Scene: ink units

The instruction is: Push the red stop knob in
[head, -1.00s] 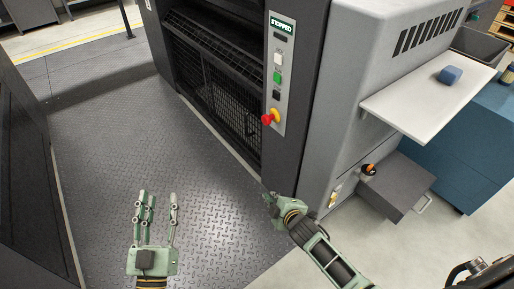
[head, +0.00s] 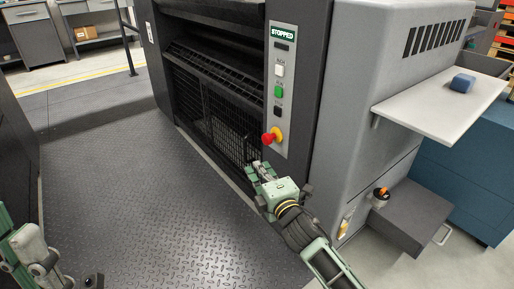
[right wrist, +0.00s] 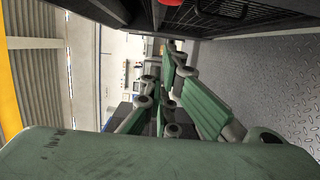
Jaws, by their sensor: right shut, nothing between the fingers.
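The red stop knob (head: 268,139) sits on a yellow base (head: 276,134) low on the grey control panel (head: 283,60) and juts out to the left. Its red edge also shows at the top of the right wrist view (right wrist: 170,2). My right gripper (head: 257,170) is shut and empty, just below the knob and apart from it in the picture. Its fingers also show in the right wrist view (right wrist: 168,85). Part of my left arm shows at the lower left corner of the head view; its fingers cannot be made out clearly.
The panel also carries a display reading STOPPED (head: 283,32), a white button (head: 279,69), a green button (head: 278,91) and a black one (head: 277,111). A mesh guard (head: 225,130) lies left of it.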

